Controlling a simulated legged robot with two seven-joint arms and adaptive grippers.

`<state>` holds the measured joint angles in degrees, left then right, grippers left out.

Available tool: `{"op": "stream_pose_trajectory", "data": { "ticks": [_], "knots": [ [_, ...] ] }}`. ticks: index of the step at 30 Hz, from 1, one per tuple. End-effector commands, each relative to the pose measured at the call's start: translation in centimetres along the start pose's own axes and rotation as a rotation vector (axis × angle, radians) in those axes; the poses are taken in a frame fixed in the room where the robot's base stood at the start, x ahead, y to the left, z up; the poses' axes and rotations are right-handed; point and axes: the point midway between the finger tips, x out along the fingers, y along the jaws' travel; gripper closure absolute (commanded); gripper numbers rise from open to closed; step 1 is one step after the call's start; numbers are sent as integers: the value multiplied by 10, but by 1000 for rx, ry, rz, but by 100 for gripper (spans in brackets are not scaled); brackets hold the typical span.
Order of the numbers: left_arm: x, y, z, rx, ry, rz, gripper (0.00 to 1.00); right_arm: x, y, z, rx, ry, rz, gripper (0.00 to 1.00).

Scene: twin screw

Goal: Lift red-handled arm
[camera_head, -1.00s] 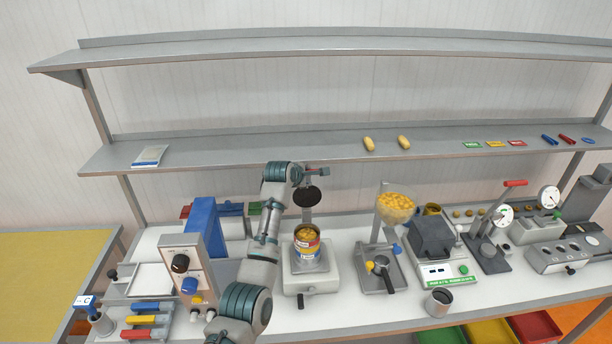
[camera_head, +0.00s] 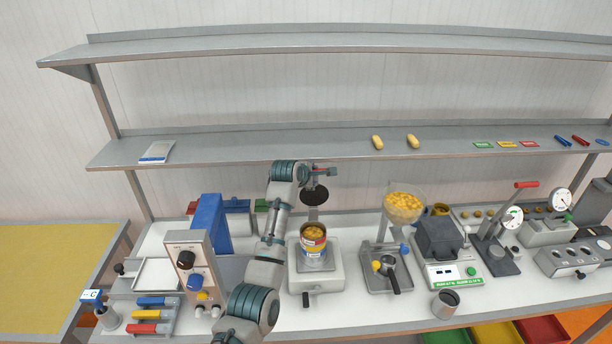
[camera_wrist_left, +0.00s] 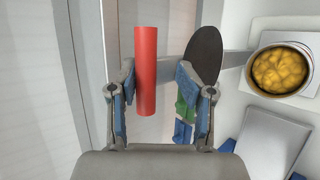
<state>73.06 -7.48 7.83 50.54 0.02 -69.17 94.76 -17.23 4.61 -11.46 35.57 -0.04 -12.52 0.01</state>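A red handle (camera_wrist_left: 146,70) stands between the two fingers of my left gripper (camera_wrist_left: 158,100) in the left wrist view. The fingers are open, with a clear gap on the handle's right side. A dark round disc (camera_wrist_left: 204,55) shows beside the right finger; in the head view the disc (camera_head: 314,194) hangs above an open can (camera_head: 313,240) with yellow contents. The can stands on a light grey machine (camera_head: 328,278). In the head view my left gripper (camera_head: 322,172) is small beside the disc, and the handle there is mostly hidden. My right gripper is not in view.
A second red handle (camera_head: 526,184) is on a gauge press at the right. A hopper of yellow pieces (camera_head: 404,203) stands right of the can machine. A blue-sided control box (camera_head: 208,228) is at left. The lower shelf (camera_head: 250,150) runs behind the gripper.

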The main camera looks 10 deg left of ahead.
Motion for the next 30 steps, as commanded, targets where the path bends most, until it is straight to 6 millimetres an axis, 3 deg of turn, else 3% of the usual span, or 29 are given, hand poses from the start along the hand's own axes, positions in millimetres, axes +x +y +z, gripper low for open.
{"op": "stream_pose_trajectory", "data": {
  "ticks": [9,15,21,30],
  "knots": [
    [-64,2,0,-1,-1,11,55,0,0,1,1,1,0,4],
    [-96,1,0,0,-1,6,55,0,0,1,1,0,0,4],
    [-107,0,0,0,-1,5,55,0,0,0,1,0,0,4],
    [-107,-2,-1,4,2,2,55,0,0,0,1,-2,0,4]
  ]
}}
